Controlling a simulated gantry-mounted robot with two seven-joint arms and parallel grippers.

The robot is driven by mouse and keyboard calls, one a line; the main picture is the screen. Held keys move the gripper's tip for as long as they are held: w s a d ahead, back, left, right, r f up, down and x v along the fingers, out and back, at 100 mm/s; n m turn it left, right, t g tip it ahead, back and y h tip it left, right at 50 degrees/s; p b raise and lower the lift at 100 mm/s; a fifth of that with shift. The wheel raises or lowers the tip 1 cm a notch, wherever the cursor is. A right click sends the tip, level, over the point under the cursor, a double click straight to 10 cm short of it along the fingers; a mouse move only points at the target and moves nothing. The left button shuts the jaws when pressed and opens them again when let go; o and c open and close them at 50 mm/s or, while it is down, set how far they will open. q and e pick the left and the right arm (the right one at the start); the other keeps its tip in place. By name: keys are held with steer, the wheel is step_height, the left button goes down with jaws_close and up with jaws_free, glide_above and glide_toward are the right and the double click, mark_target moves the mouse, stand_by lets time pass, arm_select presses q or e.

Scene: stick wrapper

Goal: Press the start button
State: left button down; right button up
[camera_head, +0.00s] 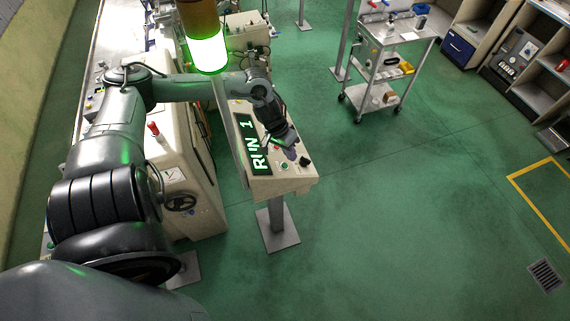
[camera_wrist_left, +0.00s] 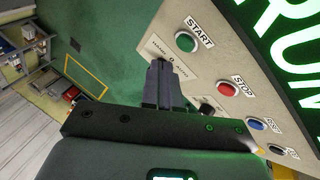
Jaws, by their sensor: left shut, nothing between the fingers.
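The control panel (camera_head: 262,188) stands on a post beside the machine, with a lit green display reading "RUN 1" (camera_head: 259,145). In the left wrist view the green START button (camera_wrist_left: 186,42) sits near the panel's upper edge; it also shows in the head view (camera_head: 284,166). My left gripper (camera_head: 291,154) is over the panel. In the wrist view its fingertips (camera_wrist_left: 160,62) are together and empty, below and left of the START button, over the MANUAL 0 AUTO label. Whether they touch the panel I cannot tell. My right gripper is out of view.
A red STOP button (camera_wrist_left: 223,90) and a blue button (camera_wrist_left: 256,124) share the panel. A stack light (camera_head: 207,52) glows green. A trolley (camera_head: 385,60) stands further back. Green floor is clear to the right.

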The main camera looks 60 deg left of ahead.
arm_select(q)
steer(key=shift+w+d+r, duration=0.1)
steer(key=shift+w+r, duration=0.3)
steer(key=shift+r, duration=0.4)
steer(key=shift+w+r, duration=0.4)
steer(key=shift+r, duration=0.35)
